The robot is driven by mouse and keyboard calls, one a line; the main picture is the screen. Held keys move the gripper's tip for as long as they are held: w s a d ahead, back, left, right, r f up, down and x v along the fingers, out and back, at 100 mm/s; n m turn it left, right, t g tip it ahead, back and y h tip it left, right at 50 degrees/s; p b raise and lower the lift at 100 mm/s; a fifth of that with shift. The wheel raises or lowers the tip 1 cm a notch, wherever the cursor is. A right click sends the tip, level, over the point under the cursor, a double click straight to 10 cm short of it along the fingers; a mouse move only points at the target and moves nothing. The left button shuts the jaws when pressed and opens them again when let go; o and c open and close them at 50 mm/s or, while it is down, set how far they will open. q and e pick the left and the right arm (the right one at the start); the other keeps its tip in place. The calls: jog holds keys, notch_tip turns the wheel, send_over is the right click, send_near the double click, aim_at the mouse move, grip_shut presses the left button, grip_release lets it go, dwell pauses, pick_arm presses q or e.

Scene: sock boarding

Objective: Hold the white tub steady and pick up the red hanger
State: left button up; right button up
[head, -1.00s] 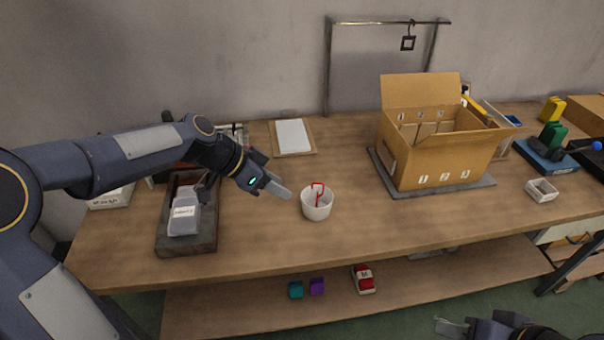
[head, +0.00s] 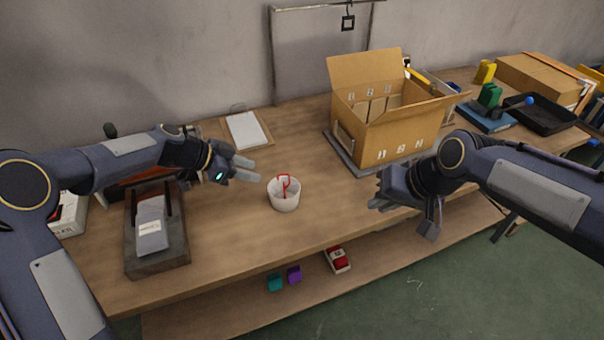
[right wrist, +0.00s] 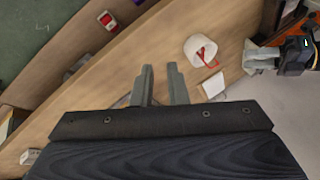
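The white tub (head: 284,199) stands upright on the wooden table, near its front edge. The red hanger (head: 286,182) is inside the tub, its top showing above the rim; its lower part is hidden. The right wrist view also shows the tub (right wrist: 194,46) and the hanger (right wrist: 206,55). My left gripper (head: 249,169) is open just left of the tub, fingers pointing towards it, apart from it. My right gripper (head: 404,217) is open and empty, to the right of the tub at the table's front edge. Its fingers (right wrist: 161,84) show apart in the right wrist view.
A cardboard box (head: 395,137) stands on a grey mat behind and right of the tub. A clipboard (head: 244,131) lies behind it. A dark tray with grey pieces (head: 157,263) lies left. The table around the tub is clear. Several small items lie on the lower shelf (head: 220,312).

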jog(key=w+a+f+n+h, duration=0.1)
jog(key=w+a+f+h, duration=0.1)
jog(key=w+a+f, duration=0.45)
jog(key=w+a+f+n+h, duration=0.1)
jog(key=w+a+f, duration=0.2)
jog(key=w+a, duration=0.65)
jog(key=w+f, duration=0.1)
jog(key=f, duration=0.1)
jog(key=w+d+f, duration=0.1)
jog(key=w+f, duration=0.2)
jog(key=f, duration=0.1)
jog(key=shift+w+d+f, duration=0.15)
jog(key=shift+w+f, duration=0.15)
jog(key=shift+w, duration=0.1)
grip_shut()
pick_arm(q)
jog(key=shift+c, duration=0.2)
